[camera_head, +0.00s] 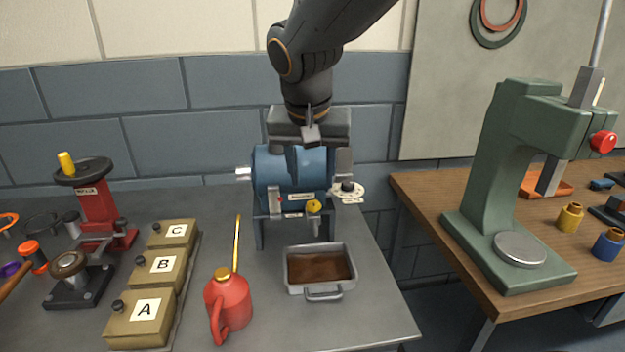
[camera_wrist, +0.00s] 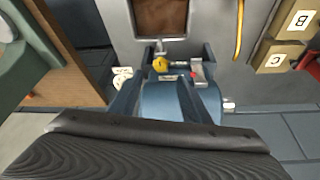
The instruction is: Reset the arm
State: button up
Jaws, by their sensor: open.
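My gripper (camera_head: 309,142) is open above and partly in front of the blue cylindrical casing (camera_head: 290,172) at the back of the grey bench. I cannot tell whether it touches the casing. The casing sits in a blue stand with a yellow knob (camera_head: 314,206) and a small red mark. In the wrist view, a dark part of my gripper fills the bottom, and the blue casing (camera_wrist: 172,105) shows just beyond it. My arm comes down from the top of the head view.
A grey tray of brown material (camera_head: 320,289), a red oil can (camera_head: 229,303) and boxes A, B and C (camera_head: 160,267) stand in front and left. A red press (camera_head: 97,205) is farther left. A green press (camera_head: 500,170) stands on the wooden table (camera_head: 425,190).

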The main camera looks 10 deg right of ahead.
jog(key=s+d+f+n+g, duration=0.1)
jog(key=s+d+f, duration=0.2)
jog(key=s+f, duration=0.1)
jog(key=s+d+f+n+g, duration=0.1)
jog(key=s+d+f, duration=0.3)
jog(key=f, duration=0.3)
jog(key=s+d+f+g+y, duration=0.1)
jog(key=s+d+f, duration=0.3)
jog(key=s+f, duration=0.1)
jog(key=shift+s+d+f+n+g, duration=0.1)
jog(key=shift+s+f+n+g, duration=0.1)
jog(key=shift+f, duration=0.2)
jog(key=shift+s+d+f+n+g, duration=0.1)
jog(key=shift+f+n+g, duration=0.1)
jog(key=shift+f, duration=0.15)
